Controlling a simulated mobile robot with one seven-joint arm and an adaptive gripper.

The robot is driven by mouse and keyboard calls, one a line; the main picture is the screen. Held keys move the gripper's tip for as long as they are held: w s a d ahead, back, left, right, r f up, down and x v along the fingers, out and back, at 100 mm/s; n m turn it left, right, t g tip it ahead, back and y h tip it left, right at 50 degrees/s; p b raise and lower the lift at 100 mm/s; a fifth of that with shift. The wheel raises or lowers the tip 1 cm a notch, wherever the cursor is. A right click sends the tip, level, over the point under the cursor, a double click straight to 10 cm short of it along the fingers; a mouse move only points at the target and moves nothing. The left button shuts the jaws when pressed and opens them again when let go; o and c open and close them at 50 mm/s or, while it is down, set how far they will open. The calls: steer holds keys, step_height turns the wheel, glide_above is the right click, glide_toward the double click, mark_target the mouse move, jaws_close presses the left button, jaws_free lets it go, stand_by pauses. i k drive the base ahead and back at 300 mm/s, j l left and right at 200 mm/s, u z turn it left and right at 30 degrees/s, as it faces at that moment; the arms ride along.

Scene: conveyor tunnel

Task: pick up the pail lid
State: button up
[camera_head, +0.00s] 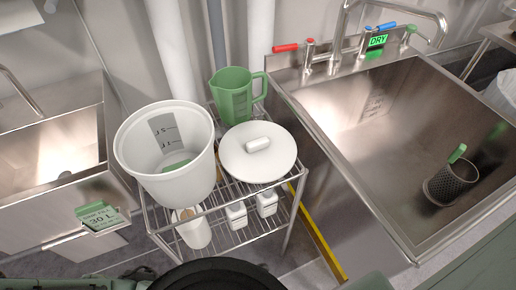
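The pail lid (236,170) is a round white disc with a short white bar handle (257,144) on top. It lies flat, handle up, on the top shelf of a wire rack (226,196). The white pail (195,186) stands open beside it on the left, with dark markings on its inner wall and something green at its bottom. A green jug (231,97) stands just behind the lid. My gripper is not in view. Dark rounded parts at the bottom edge look like mine.
White bottles (267,203) and a white container (193,232) sit on the lower shelf. A steel sink (345,195) with a dark mesh basket (448,184) is on the right; another sink (50,150) is left. White pipes (173,50) rise behind. A yellow strip (322,243) runs along the floor.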

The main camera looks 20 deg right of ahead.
mark_target(255, 152)
steer(key=k+l+z, duration=0.35)
steer(key=l, duration=0.4)
steer(key=k+l+z, duration=0.2)
steer(key=l, duration=0.25)
steer(key=k, duration=0.1)
